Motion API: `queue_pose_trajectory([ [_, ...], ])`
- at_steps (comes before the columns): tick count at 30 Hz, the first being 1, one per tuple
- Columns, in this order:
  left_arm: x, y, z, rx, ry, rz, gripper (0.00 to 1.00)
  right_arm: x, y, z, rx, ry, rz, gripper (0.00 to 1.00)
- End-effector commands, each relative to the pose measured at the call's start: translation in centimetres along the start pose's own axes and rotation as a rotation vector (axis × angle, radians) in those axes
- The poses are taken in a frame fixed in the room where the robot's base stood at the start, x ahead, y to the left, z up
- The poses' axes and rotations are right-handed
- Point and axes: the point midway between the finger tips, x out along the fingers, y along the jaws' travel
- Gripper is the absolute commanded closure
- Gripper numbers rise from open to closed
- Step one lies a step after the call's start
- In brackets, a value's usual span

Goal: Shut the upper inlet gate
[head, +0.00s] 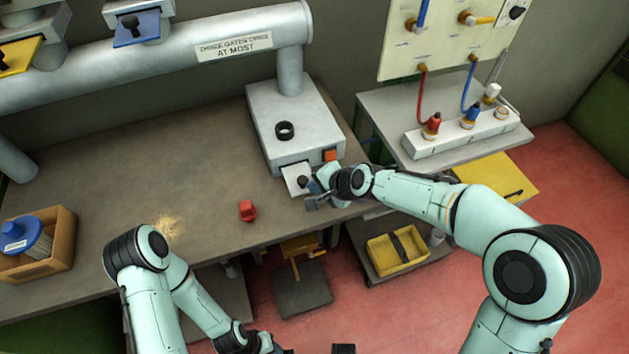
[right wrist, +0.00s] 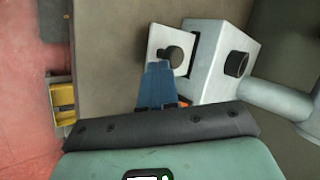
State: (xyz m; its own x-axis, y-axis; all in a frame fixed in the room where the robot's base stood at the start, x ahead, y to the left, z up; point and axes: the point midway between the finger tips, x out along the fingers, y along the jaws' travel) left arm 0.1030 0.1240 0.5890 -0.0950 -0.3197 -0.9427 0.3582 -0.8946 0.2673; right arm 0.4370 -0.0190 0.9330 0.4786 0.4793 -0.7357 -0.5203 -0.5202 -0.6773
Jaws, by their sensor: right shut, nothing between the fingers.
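A pale gate plate (head: 292,174) with a black knob (head: 302,181) sticks out from the front of a grey box (head: 290,118) on the bench. The plate (right wrist: 155,41) and its knob (right wrist: 173,56) also show in the right wrist view. My right gripper (head: 311,187) is shut and empty, its blue fingertips (right wrist: 158,66) close beside the knob; I cannot tell if they touch. Blue (head: 137,28) and yellow (head: 18,55) gate plates with dark knobs stick out at the upper left. No readable label names the upper inlet gate. My left gripper (head: 268,347) is partly cut off at the bottom edge.
A grey pipe (head: 200,50) joins the box and bears a sign saying three gates open at most. A red piece (head: 248,210) lies on the bench (head: 120,140). A wooden crate (head: 62,240) stands at the left. The bench middle is clear.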

Motion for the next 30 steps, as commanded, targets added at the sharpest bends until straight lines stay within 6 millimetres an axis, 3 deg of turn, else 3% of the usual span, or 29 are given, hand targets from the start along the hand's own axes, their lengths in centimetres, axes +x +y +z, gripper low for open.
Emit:
queue_pose_trajectory([
  [14,-0.3,0.1,-0.1,0.001,0.001,0.0,0.57,0.7,-0.4,-0.1,0.0,0.0,0.001,1.0],
  [24,-2.9,1.3,-0.9,0.006,0.016,0.006,0.57,3.5,-3.9,-2.3,0.0,0.001,0.001,1.0],
  [30,-3.1,1.4,-0.9,0.006,0.017,0.006,0.57,4.1,-4.3,-2.7,0.0,0.002,-0.001,1.0],
])
